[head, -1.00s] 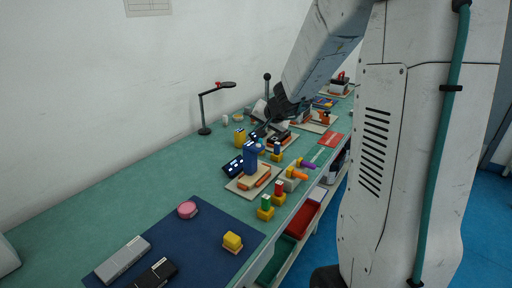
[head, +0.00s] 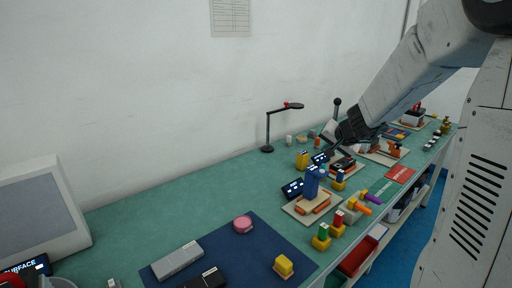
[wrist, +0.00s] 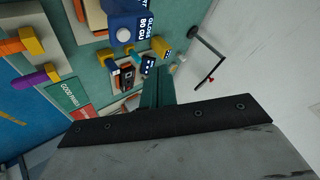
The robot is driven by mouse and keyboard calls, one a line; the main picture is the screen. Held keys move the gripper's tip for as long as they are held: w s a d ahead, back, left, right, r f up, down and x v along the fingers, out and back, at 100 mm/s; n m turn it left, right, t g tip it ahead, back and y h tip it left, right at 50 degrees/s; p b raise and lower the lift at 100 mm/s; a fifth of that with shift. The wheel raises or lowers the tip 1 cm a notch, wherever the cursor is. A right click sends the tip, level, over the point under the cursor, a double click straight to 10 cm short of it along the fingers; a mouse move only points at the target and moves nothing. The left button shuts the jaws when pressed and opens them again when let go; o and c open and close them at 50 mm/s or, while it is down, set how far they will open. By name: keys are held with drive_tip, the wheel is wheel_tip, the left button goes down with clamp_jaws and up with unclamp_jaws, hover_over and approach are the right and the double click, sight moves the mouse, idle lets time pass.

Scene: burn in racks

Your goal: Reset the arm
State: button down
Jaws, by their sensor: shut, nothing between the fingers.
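My arm reaches in from the upper right of the head view, and my gripper (head: 343,137) hangs above the far part of the green bench (head: 150,207). The gripper is dark, shut and empty. In the wrist view my gripper (wrist: 158,85) points over the bench, with no object between its fingers. A blue block device (head: 311,183) stands on a pale board with orange parts, nearer than the gripper. It shows large at the top of the wrist view (wrist: 125,25). The gripper appears apart from it.
A black desk lamp (head: 268,130) stands by the wall. A dark blue mat (head: 235,255) holds a pink disc (head: 243,224), a yellow block (head: 284,265) and grey devices. A grey monitor (head: 40,215) stands at left. Red bins (head: 357,255) sit below the front edge. The bench's left middle is clear.

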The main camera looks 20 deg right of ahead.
drive_tip(key=shift+a, duration=0.35)
drive_tip(key=s+a+n+g+y, duration=0.4)
drive_tip(key=s+a+g, duration=0.2)
drive_tip(key=s+a, duration=0.9)
drive_tip(key=s+a+r+n+g+h, duration=0.1)
drive_tip(key=s+a+r+n, duration=0.1)
drive_tip(key=s, duration=0.7)
drive_tip(key=s+a+r+n+h, duration=0.2)
drive_tip(key=s+n, duration=0.1)
drive_tip(key=s, duration=0.7)
drive_tip(key=shift+a+r+n+g, duration=0.25)
drive_tip(key=shift+n+g, duration=0.15)
